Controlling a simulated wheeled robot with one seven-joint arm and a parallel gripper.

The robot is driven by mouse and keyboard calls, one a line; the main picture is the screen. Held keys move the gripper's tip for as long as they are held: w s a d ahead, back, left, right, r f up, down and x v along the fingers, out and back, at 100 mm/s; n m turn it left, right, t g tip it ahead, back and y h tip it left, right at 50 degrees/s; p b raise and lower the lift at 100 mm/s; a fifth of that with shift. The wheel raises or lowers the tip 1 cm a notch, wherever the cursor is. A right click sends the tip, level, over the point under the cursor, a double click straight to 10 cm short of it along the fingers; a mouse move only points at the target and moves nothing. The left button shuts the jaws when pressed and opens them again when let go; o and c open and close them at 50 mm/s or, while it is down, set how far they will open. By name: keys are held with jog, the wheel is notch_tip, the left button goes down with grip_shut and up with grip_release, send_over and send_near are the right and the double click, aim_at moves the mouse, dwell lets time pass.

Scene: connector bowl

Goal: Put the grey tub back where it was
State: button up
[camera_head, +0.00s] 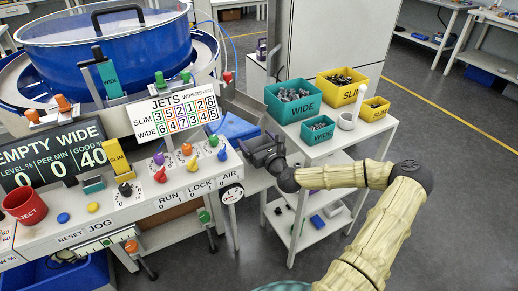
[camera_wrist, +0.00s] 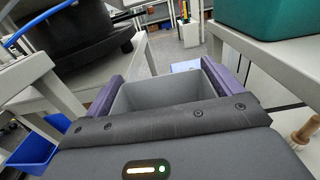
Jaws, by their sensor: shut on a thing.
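The grey tub (camera_wrist: 170,92) is an open-topped box between the two purple fingers of my gripper (camera_wrist: 164,82) in the wrist view. The fingers press on its left and right sides, and its inside looks empty as far as I can see. In the head view my gripper (camera_head: 262,148) is in the gap between the machine console and the left edge of the white side table (camera_head: 349,143). The tub cannot be made out clearly there, hidden by the gripper.
The console (camera_head: 165,190) has raised knobs. A blue bin (camera_wrist: 32,152) is low at left.

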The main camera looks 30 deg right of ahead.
aim_at(254, 146)
jog(key=shift+a+r, duration=0.1)
jog(key=shift+a, duration=0.1)
jog(key=shift+s+d+f+b, duration=0.15)
jog(key=shift+f+b, duration=0.25)
jog(key=shift+f, duration=1.4)
jog(key=shift+d+f, duration=0.1)
jog(key=shift+f, duration=0.05)
jog(key=o, duration=0.7)
jog(key=s, duration=1.2)
jog(key=shift+d+r+p, duration=0.2)
jog(key=shift+p, duration=0.2)
jog(key=shift+w, duration=0.1)
